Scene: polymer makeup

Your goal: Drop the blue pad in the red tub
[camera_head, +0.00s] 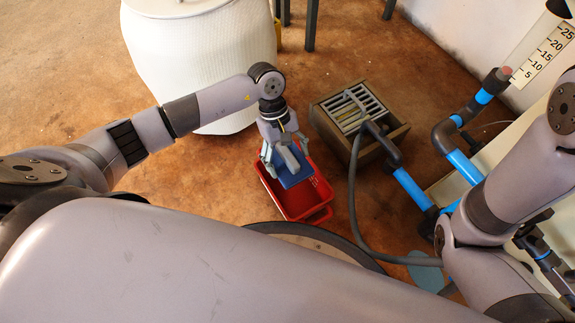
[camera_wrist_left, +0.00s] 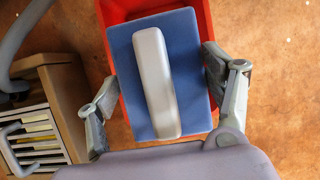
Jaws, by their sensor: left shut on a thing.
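The blue pad (camera_head: 292,179) is a flat rectangular block with a pale grey handle bar along its top. My left gripper (camera_head: 284,157) is shut on it, with a finger at each long side, as the left wrist view shows (camera_wrist_left: 160,72). The pad also shows there (camera_wrist_left: 190,50), handle facing the camera. The red tub (camera_head: 322,195) stands on the floor under the pad, and its rim (camera_wrist_left: 112,10) shows around the pad's far end. The gap between pad and tub is hard to judge. My right gripper is out of view.
A wooden box with a metal grate (camera_head: 358,107) stands right of the tub, with a grey hose (camera_head: 352,190) running down from it. A large white woven basket (camera_head: 205,60) stands behind. Blue and grey pipes (camera_head: 412,188) line the right. Brown floor is free at left.

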